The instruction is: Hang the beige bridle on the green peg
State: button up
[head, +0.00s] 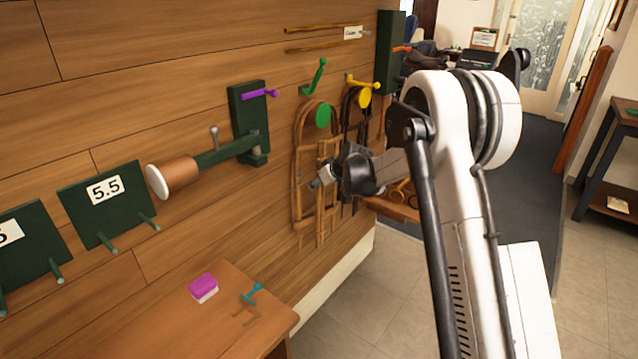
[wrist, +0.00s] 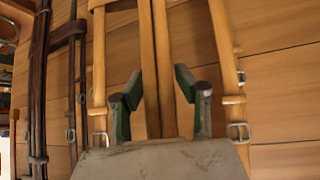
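The beige bridle (head: 297,160) hangs flat against the wood wall, its top loop by the round green disc (head: 323,115) of the green peg (head: 317,76). I cannot tell whether the loop rests on the peg. The bridle's straps (wrist: 228,60) fill the wrist view, with buckles low on both sides. My gripper (head: 318,184) is in front of the bridle's middle. In the wrist view its two green-padded fingers (wrist: 158,80) are apart, with two inner straps between them. Clear gaps show, so the fingers do not grip them. The peg is outside the wrist view.
A yellow peg (head: 364,96) with a dark bridle (head: 350,125) is just right of the green one. A saddle rack (head: 180,174) juts from the wall at left. A wooden table (head: 160,320) below holds a pink block (head: 203,286) and a small blue item (head: 252,293).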

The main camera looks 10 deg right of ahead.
jog(key=shift+o, duration=1.4)
jog(key=v, duration=1.2)
jog(key=s+r+m+h, duration=0.1)
jog(key=s+r, duration=0.3)
jog(key=s, duration=0.4)
jog(key=s+a+r+m, duration=0.1)
jog(key=s+r, duration=0.3)
jog(key=s, duration=0.4)
jog(key=s+r+m+h, duration=0.1)
jog(key=s+r, duration=0.2)
jog(key=s, duration=0.5)
jog(key=s+f+m+h, duration=0.1)
jog(key=s+f, duration=0.1)
jog(key=s, duration=1)
jog(key=s+d+f+m+h, duration=0.1)
jog(key=s+f, duration=0.1)
jog(key=s, duration=0.9)
jog(key=shift+s+d+f+g, duration=0.15)
jog(key=shift+s+d+g, duration=0.15)
jog(key=shift+s+g, duration=0.1)
